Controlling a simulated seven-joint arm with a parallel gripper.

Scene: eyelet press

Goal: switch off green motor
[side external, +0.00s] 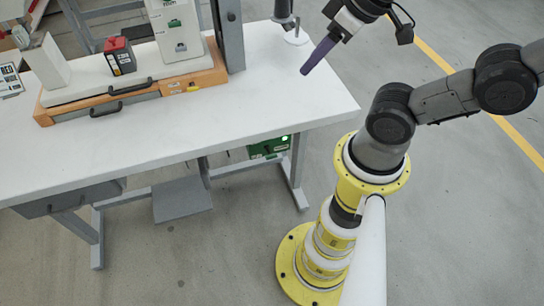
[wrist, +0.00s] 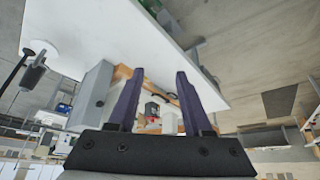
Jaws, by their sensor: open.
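A green motor box (side external: 268,147) with a small lit green light hangs under the table near its right end in the side view. Its switch is too small to make out. A small patch of green also shows beyond the table edge in the wrist view (wrist: 205,72). My gripper (side external: 306,70) is above the right end of the table, higher than the motor box and apart from it. Its purple fingers are spread with nothing between them in the wrist view (wrist: 160,74).
The white table (side external: 270,90) lies between my gripper and the motor box. A press with an orange base (side external: 195,78) and a red-topped box (side external: 119,56) stand on it at the left. A grey pedal (side external: 181,200) is below.

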